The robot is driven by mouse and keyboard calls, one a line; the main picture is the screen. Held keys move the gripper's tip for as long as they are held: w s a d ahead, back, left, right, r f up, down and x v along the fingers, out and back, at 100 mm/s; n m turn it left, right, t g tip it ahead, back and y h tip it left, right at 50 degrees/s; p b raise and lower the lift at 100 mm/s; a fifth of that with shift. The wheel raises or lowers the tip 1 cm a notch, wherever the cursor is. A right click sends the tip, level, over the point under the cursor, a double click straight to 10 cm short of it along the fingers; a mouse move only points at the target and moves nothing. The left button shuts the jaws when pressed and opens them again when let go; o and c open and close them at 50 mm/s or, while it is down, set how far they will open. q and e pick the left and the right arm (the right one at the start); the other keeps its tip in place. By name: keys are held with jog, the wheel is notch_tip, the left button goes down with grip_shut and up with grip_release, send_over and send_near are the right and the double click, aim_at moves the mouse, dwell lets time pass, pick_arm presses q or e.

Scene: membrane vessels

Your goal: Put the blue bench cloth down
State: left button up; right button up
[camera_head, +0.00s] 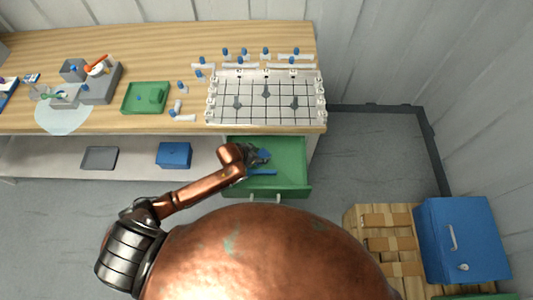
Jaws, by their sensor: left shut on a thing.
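My left gripper (257,159) reaches in from the left over an open green drawer (290,178) under the bench's right end. It is shut on the blue bench cloth (264,154), which shows as a small blue patch at the fingertips. A blue strip (263,172) shows just below the gripper, over the drawer; I cannot tell whether it is part of the cloth. The gripper hides part of the drawer's inside, and I cannot tell whether the cloth touches the drawer floor. My right gripper is out of view.
The wooden bench (150,40) carries a white gridded board (265,98), small blue-capped vessels and a green tray (146,98). A blue box (174,155) and a dark tray (100,158) sit on the lower shelf. A blue cabinet (462,240) stands beside a wooden pallet (390,222) at lower right.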

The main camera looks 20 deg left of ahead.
aim_at(264, 153)
pick_arm(q)
jog(key=shift+w+d+f+b, duration=0.2)
jog(key=shift+w+d+f, duration=0.15)
jog(key=shift+w+f, duration=0.2)
jog(key=shift+w+d+f+b, duration=0.15)
jog(key=shift+w+d+f, duration=0.25)
jog(key=shift+w, duration=0.2)
jog(key=shift+w+d+f, duration=0.1)
jog(key=shift+w+f, duration=0.15)
jog(key=shift+f, duration=0.05)
jog(key=shift+w, duration=0.1)
jog(key=shift+f, duration=0.15)
jog(key=o, duration=1.1)
jog(key=shift+c, duration=0.2)
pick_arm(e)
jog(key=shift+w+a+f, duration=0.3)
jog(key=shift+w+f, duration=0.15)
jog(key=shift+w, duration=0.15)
